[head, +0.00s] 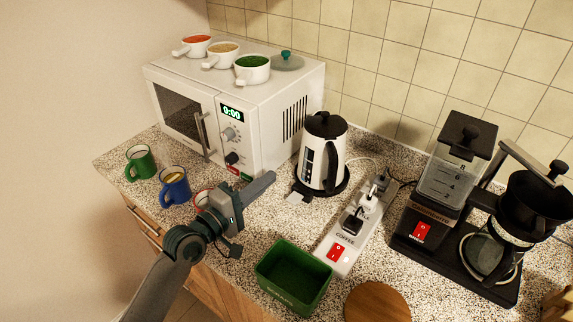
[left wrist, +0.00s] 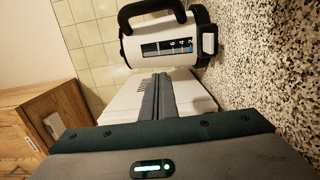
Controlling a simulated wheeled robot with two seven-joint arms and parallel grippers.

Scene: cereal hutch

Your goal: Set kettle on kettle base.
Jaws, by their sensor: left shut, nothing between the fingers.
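The kettle (head: 316,150) is white with a black lid and black handle. It stands upright on the round black kettle base (head: 342,187) beside the microwave, and I see no gap between them. In the left wrist view the kettle (left wrist: 135,48) appears sideways, beyond the fingertips. My left gripper (head: 268,179) is shut and empty, in front of the microwave's right corner and left of the kettle, apart from it. Its closed fingers show in the left wrist view (left wrist: 156,92). My right gripper is out of view.
The white microwave (head: 233,80) carries several small pots. A green mug (head: 141,163), blue mug (head: 175,187) and partly hidden red-and-white mug stand left. A power strip (head: 345,243), green bin (head: 293,278) and coffee maker (head: 425,215) lie right of my arm.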

